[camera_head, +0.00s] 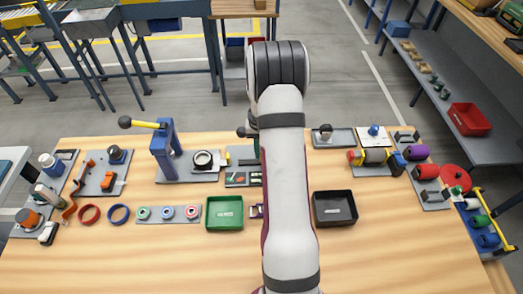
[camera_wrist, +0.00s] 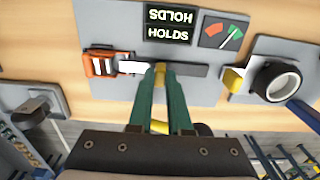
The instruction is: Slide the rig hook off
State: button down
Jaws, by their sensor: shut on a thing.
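In the wrist view, my gripper (camera_wrist: 160,72) has its two green fingers close together on a small yellow part (camera_wrist: 162,78). This part sits at the middle of a dark bar (camera_wrist: 190,70) on a grey plate (camera_wrist: 200,95). The bar has a white end (camera_wrist: 133,67) pointing left to an orange bracket (camera_wrist: 101,66); whether they touch is unclear. I take the yellow part to belong to the rig hook, but its shape is mostly hidden by the fingers. Another yellow piece (camera_wrist: 160,127) shows between the fingers lower down. In the head view, my arm hides the gripper.
A black HOLDS label (camera_wrist: 168,32) and a red-green dial (camera_wrist: 222,33) lie beside the bar. A ring fixture (camera_wrist: 275,82) stands to the right. In the head view, a green tray (camera_head: 225,226) and a black tray (camera_head: 334,221) flank my arm. The front table is clear.

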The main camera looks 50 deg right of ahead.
jog(key=shift+w+a, duration=1.05)
jog(key=shift+w, duration=0.05)
jog(key=c, duration=0.8)
grip_release()
jog(key=shift+c, duration=0.2)
jog(key=shift+r, duration=0.1)
notch_tip(320, 180, up, 16)
jog(key=shift+f, duration=0.2)
